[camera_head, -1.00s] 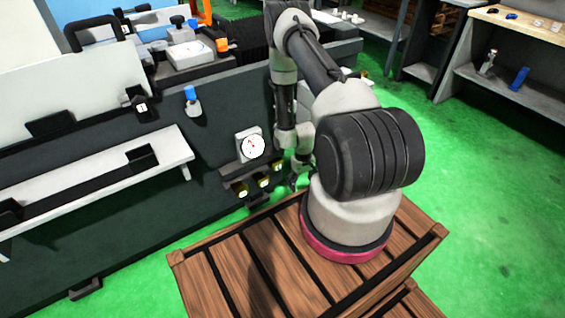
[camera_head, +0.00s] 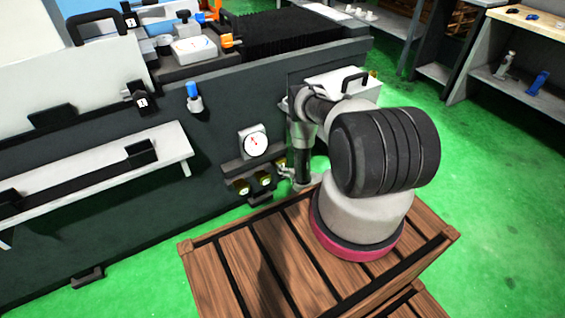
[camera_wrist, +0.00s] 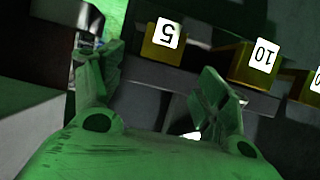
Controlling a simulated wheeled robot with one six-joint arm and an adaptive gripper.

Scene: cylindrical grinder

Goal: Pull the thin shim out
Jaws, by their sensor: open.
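In the wrist view, three yellow blocks with white labels sit in a row on a dark rack: block 5 (camera_wrist: 150,54), block 10 (camera_wrist: 236,74) and a partly cut-off block (camera_wrist: 310,94) at the right edge. Their labels appear upside down. My gripper (camera_wrist: 162,62) is open and empty, its fingers spread on either side of block 5, with the right finger close below block 10. Contact cannot be told. In the head view the yellow blocks (camera_head: 243,188) sit under the dial gauge, and my gripper (camera_head: 286,173) is beside their right end, partly hidden.
A dial gauge (camera_head: 256,144) stands on the ledge just above the blocks. The dark machine wall (camera_head: 90,190) rises behind, with a white shelf (camera_head: 90,185) to the left. A white box with a black handle (camera_head: 345,80) is behind my arm. Green floor is clear at right.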

